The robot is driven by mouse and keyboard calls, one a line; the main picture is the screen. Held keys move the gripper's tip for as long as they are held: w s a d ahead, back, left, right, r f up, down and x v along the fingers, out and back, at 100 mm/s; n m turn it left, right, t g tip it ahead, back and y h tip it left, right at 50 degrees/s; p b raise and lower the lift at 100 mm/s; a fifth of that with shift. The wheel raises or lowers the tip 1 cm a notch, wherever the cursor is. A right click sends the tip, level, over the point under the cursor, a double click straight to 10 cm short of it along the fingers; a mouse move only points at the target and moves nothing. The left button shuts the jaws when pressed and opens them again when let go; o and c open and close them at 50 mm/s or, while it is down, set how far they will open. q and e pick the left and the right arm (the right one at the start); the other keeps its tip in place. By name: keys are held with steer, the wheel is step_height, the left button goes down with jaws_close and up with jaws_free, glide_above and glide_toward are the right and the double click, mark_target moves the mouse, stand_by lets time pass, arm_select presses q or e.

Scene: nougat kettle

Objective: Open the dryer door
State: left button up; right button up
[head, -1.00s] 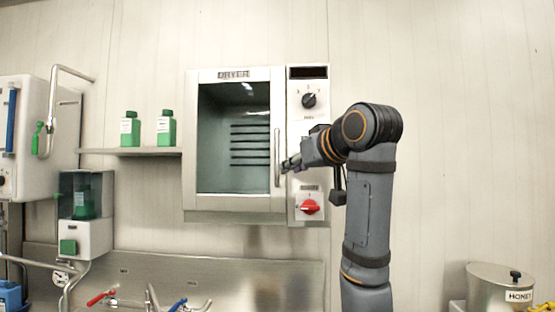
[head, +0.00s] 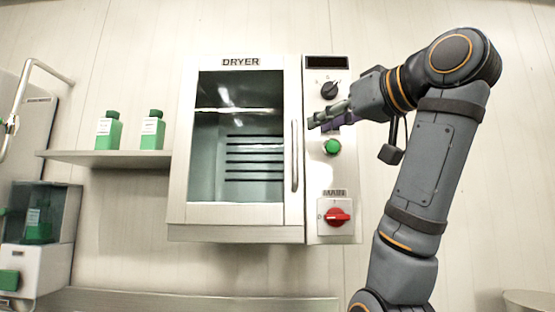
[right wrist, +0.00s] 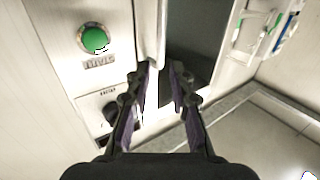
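The dryer (head: 235,233) hangs on the wall, and its glass-fronted door (head: 187,150) looks shut. A vertical metal handle (head: 294,165) runs along the door's right edge; it also shows in the right wrist view (right wrist: 162,30). My right gripper (head: 312,122) is just right of the handle's upper end in the head view. In the right wrist view its two fingers (right wrist: 157,72) are apart, with the handle's end lined up between the tips. I cannot tell whether they touch it. My left gripper is out of view.
The control panel right of the door has a black knob (head: 331,89), a green button (head: 332,147) and a red switch (head: 337,216). A shelf (head: 105,160) with two green bottles is on the left. A dispenser (head: 40,225) stands lower left.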

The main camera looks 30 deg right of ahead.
mark_target(297, 132)
steer(key=w+p, duration=0.4)
steer(key=w, duration=0.1)
steer(key=shift+w+a+r, duration=0.1)
steer(key=shift+r, duration=0.2)
steer(key=w+p, duration=0.1)
steer(key=w, duration=0.3)
steer(key=shift+a+f, duration=0.1)
jaws_close()
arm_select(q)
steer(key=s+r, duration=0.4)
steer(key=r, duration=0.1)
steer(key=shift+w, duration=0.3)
arm_select(e)
steer(key=shift+w, duration=0.15)
